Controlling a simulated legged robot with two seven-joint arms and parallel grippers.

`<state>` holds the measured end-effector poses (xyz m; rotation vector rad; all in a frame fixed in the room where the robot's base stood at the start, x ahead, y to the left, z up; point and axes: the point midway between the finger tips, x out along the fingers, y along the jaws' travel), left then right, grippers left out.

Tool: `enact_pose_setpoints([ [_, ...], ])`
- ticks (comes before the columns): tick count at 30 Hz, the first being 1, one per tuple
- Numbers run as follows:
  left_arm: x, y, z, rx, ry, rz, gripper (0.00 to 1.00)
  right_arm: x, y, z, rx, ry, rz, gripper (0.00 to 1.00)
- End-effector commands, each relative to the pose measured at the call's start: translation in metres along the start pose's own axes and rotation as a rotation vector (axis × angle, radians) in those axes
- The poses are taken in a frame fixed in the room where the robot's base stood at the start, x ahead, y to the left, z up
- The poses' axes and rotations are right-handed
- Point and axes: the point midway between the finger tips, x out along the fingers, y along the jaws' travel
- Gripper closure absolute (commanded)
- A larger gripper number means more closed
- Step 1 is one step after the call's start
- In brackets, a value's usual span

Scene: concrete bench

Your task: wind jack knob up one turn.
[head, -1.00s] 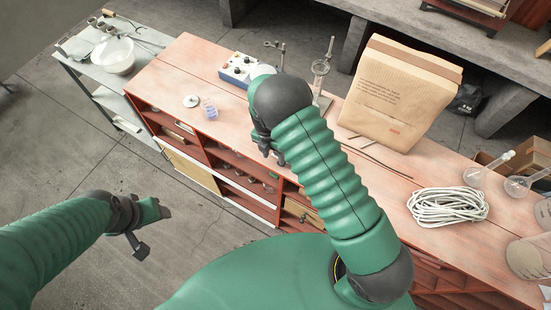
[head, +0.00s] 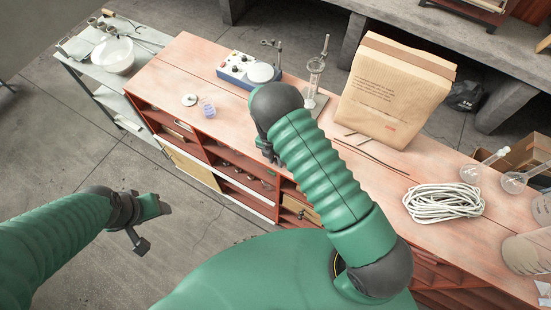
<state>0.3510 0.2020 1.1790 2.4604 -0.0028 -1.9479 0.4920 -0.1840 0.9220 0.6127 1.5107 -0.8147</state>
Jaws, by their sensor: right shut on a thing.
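My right gripper (head: 268,152) is mostly hidden behind its own dark joint and green arm, near the front edge of the bench (head: 180,75). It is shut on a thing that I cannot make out. I see neither the jack nor its knob clearly; the arm covers that part of the bench. My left gripper (head: 150,212) is over the floor at the left, well apart from the bench and touching nothing. Its fingers are too unclear to tell if they are open.
A blue and white device (head: 250,72) with knobs, a glass piece on a stand (head: 315,75) and a large paper bag (head: 395,90) stand behind the arm. Coiled white rope (head: 443,202) and flasks (head: 485,165) lie right.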

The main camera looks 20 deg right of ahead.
Motion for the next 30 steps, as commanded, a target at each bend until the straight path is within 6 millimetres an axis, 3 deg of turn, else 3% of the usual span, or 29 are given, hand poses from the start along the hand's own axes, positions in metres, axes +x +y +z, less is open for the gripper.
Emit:
enact_pose_setpoints([
  [9,0.001,0.0,0.0,0.001,0.0,0.0,0.4,0.0,0.0,0.004,0.006,-0.003,0.035,1.0],
  [21,0.029,0.0,0.007,0.001,0.0,0.0,0.4,0.007,-0.007,0.004,0.007,-0.001,0.371,1.0],
  [30,0.039,0.0,0.009,0.001,0.0,0.0,0.4,0.003,-0.008,0.004,0.005,-0.008,0.497,1.0],
])
